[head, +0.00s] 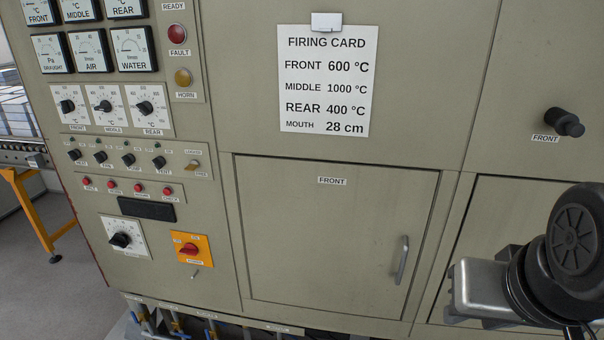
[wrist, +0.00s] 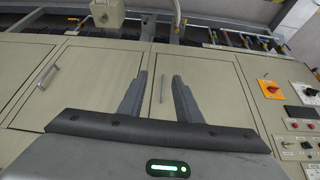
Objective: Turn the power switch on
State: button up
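The power switch (head: 188,249) is a red rotary knob on an orange-yellow plate, low on the left control panel in the head view. Small labels sit around it, too small to read surely; its handle looks tilted toward the left. It also shows at the right of the wrist view (wrist: 271,89). My gripper (wrist: 160,85) is open and empty, its two fingers apart in front of a beige cabinet door with a handle. It is well away from the switch. In the head view part of my arm shows at lower right; the fingertips are not visible there.
A dial knob (head: 121,240) is left of the switch, with a small toggle (head: 195,275) below it. Rows of knobs and red buttons lie above. A door handle (head: 402,260) and a black knob (head: 565,122) stick out further right. Pipes (head: 211,328) run along the bottom.

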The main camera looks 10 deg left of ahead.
aim_at(190, 248)
jog(key=u, duration=1.65)
jog(key=i+j+z, duration=0.35)
jog(key=i+j, duration=0.45)
